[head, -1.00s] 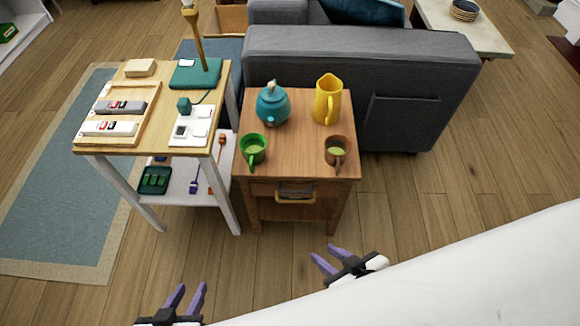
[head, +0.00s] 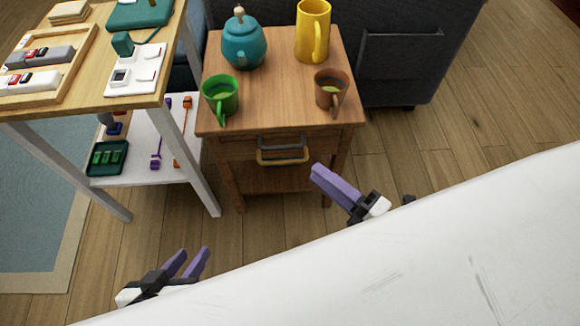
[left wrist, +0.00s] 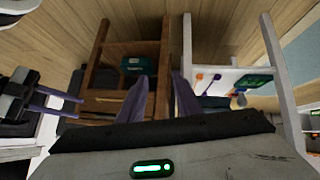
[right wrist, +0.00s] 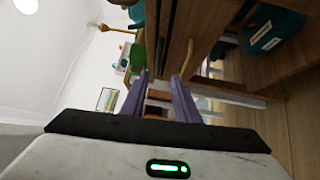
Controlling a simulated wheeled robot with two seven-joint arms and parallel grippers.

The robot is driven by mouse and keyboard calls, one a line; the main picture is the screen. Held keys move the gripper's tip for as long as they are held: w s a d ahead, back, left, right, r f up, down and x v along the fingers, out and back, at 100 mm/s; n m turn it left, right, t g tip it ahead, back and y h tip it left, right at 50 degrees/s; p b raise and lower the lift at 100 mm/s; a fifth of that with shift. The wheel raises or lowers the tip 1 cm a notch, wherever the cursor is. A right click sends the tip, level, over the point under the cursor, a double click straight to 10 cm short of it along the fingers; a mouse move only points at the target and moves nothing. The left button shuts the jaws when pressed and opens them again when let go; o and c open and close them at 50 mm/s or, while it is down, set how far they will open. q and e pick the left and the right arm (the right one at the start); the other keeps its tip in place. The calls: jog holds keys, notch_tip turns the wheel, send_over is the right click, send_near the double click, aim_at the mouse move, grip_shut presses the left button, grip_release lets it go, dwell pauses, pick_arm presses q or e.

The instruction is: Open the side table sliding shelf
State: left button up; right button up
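The side table (head: 215,125) is brown wood and stands ahead in the head view. Its upper front has a tan curved handle (head: 283,161) with a grey bar just above it. The front appears closed against the table, though its exact position is hard to tell. My right gripper (head: 316,172) is just right of and below the handle, apart from it. The right wrist view shows its purple fingers spread and empty, with the tan handle (right wrist: 188,57) beyond them. My left gripper (head: 195,258) is open and empty, lower left, short of the table.
On the table top are a teal teapot (head: 244,45), yellow pitcher (head: 313,32), green mug (head: 221,97) and brown mug (head: 330,92). A white-legged stand (head: 180,145) is close at left. A grey sofa (head: 420,55) is behind. Floor right of the table is clear.

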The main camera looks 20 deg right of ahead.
jog(key=n, duration=0.1)
jog(key=b, duration=0.2)
send_near(260, 137)
jog(key=w, duration=0.3)
jog(key=shift+d+n, duration=0.25)
jog(key=shift+n, duration=0.05)
jog(key=shift+c, duration=0.3)
grip_shut()
